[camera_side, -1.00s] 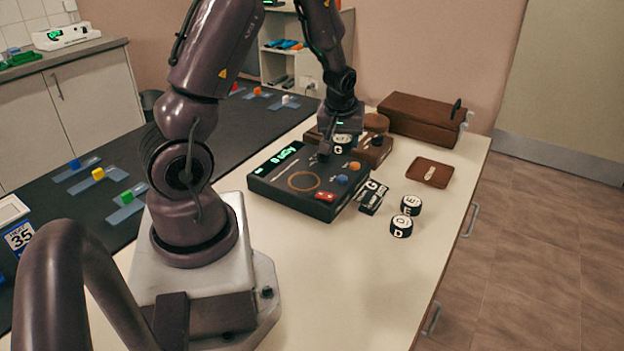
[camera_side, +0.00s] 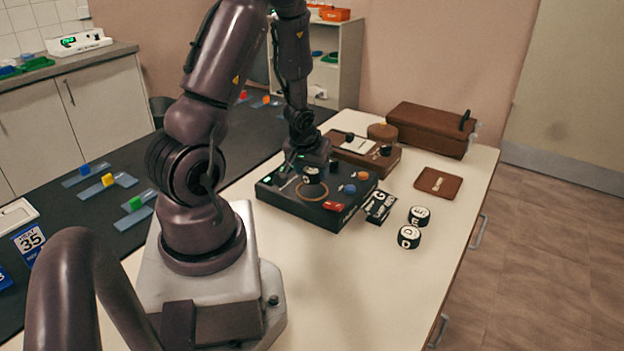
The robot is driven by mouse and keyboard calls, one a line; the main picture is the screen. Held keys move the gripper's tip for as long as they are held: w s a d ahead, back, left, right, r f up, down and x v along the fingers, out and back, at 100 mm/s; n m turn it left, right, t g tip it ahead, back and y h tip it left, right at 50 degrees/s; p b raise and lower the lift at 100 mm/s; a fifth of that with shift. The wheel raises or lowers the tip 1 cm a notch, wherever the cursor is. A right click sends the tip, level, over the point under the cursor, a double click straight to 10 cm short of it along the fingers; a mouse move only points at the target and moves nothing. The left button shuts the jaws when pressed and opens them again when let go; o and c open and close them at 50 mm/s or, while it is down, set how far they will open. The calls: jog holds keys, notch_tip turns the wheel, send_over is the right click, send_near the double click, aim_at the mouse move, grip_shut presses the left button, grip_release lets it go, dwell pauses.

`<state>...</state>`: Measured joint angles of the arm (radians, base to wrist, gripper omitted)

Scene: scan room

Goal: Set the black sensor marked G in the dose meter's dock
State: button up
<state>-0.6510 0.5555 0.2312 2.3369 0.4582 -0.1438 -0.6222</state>
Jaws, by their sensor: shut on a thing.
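Two black sensors with white tops, D (camera_side: 408,238) and E (camera_side: 419,216), stand right of the meter. A black G sign (camera_side: 379,205) is at its right edge. The front table is clear.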

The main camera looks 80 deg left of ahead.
aim_at(310, 172)
jog(key=shift+f, duration=1.5)
jog(key=o, duration=1)
jog(key=shift+f, duration=0.15)
jog(key=v, duration=1.2)
jog(key=w+d+r+m+t, duration=0.2)
jog(key=w+d+r+m, duration=0.3)
jog(key=d+r, duration=0.5)
jog(key=s+d+r+m+h, duration=0.1)
jog(key=d+r+m, duration=0.1)
jog(key=d, duration=0.2)
jog(key=s+d+r+m+h, duration=0.1)
jog(key=s+d+r+m, duration=0.1)
jog(key=d+r, duration=0.1)
jog(key=s+d+r+m+t+h, duration=0.1)
jog(key=d+r+m, duration=0.1)
jog(key=d, duration=0.4)
jog(key=shift+s+r+h, duration=0.35)
jog(key=shift+r+h, duration=0.05)
jog(key=shift+r, duration=0.2)
